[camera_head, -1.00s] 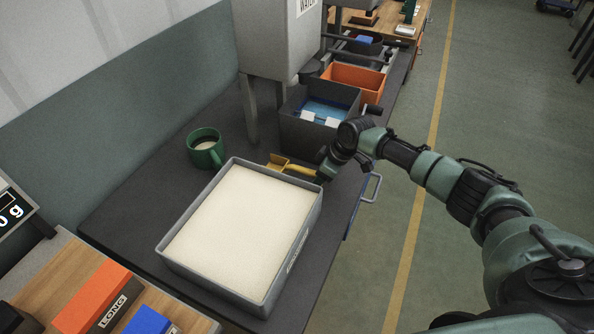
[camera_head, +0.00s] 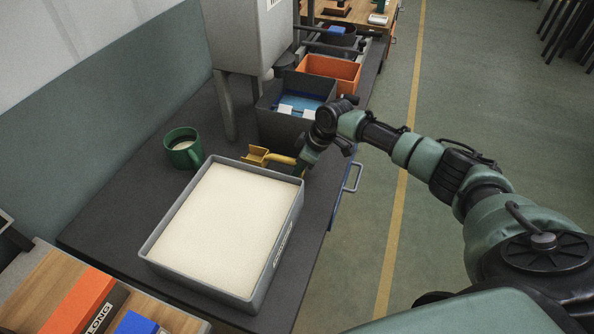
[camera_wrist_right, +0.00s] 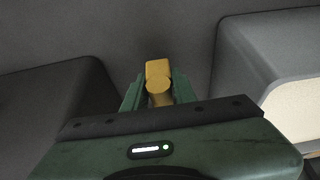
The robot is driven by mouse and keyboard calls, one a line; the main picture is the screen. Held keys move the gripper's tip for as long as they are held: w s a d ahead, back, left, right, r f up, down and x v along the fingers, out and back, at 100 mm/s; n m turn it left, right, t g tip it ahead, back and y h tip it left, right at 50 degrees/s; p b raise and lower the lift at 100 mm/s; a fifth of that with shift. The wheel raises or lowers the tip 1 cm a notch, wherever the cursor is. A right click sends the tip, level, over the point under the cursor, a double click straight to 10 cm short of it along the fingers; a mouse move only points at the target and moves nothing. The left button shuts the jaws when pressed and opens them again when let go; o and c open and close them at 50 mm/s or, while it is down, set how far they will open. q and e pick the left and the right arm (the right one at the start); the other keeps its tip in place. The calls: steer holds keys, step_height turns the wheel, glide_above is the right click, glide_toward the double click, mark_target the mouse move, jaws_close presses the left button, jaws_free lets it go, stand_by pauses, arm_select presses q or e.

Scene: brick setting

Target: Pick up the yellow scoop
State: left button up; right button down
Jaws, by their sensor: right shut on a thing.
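The yellow scoop (camera_head: 256,155) is behind the far edge of the grey tray of pale grains, its handle pointing right toward my right gripper (camera_head: 299,165). In the right wrist view the yellow handle (camera_wrist_right: 158,70) sits between the two green fingers of my right gripper (camera_wrist_right: 159,90), which are shut on it. The scoop is close to the dark bench top; I cannot tell whether it touches it. The tips of the fingers are partly hidden in the head view. My left gripper is not in view.
The grey tray (camera_head: 150,247) stands just in front of the scoop. A green mug (camera_head: 183,150) is to the left. A dark bin (camera_head: 283,128) with blue contents and an orange bin (camera_head: 334,70) stand behind. A grey machine leg (camera_head: 225,105) rises nearby.

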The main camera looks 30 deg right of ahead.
step_height(320, 180, up, 18)
steer(key=b, duration=0.2)
stand_by(0.5)
